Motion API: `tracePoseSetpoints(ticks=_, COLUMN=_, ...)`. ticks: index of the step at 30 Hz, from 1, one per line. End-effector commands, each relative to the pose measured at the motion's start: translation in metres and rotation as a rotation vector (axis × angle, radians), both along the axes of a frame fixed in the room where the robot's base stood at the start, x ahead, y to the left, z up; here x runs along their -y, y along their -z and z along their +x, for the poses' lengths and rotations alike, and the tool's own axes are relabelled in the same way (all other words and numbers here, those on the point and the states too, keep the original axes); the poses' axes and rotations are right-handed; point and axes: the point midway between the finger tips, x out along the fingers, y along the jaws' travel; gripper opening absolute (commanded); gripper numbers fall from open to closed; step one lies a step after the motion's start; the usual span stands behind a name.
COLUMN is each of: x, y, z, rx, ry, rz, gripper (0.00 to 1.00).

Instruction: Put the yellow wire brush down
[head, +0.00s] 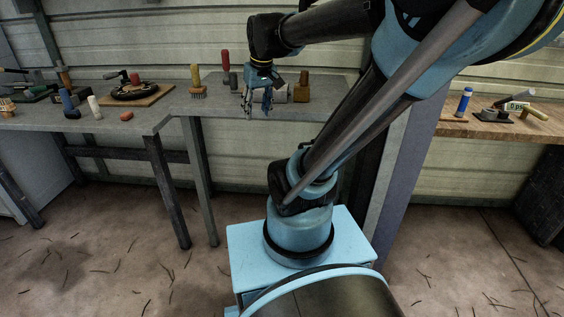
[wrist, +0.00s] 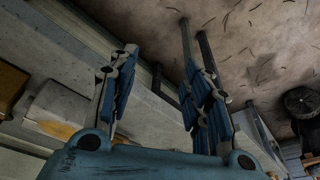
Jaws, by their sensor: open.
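The yellow wire brush (head: 197,82) stands upright on the grey bench, bristles down and its yellow handle up. My gripper (head: 257,106) is to the right of the brush in the head view, apart from it, with its fingers pointing down over the bench. In the wrist view my gripper's two blue fingers (wrist: 160,65) are spread, with nothing between them. The brush cannot be made out in the wrist view.
A red-handled tool (head: 226,66) stands behind the brush. A grey block and a brown block (head: 301,90) sit close to the right of my gripper. A round black item (head: 135,90) on a board lies left. A wooden bench (head: 480,128) with tools stands right.

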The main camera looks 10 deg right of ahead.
Motion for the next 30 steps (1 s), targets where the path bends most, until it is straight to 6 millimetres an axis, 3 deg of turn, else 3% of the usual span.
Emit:
tracePoseSetpoints(ticks=1, x=0.008, y=0.015, z=-0.018, rx=-0.008, ry=0.025, rz=-0.004, gripper=0.45)
tracePoseSetpoints(ticks=6, x=0.029, y=0.064, z=-0.070, rx=-0.038, ry=0.113, rz=-0.014, gripper=0.45)
tracePoseSetpoints(ticks=13, x=0.047, y=0.117, z=-0.119, rx=-0.066, ry=0.201, rz=-0.026, gripper=0.45)
tracePoseSetpoints(ticks=18, x=0.052, y=0.131, z=-0.131, rx=-0.075, ry=0.226, rz=-0.028, gripper=0.45)
tracePoseSetpoints(ticks=30, x=0.052, y=0.132, z=-0.132, rx=-0.075, ry=0.226, rz=-0.029, gripper=0.45)
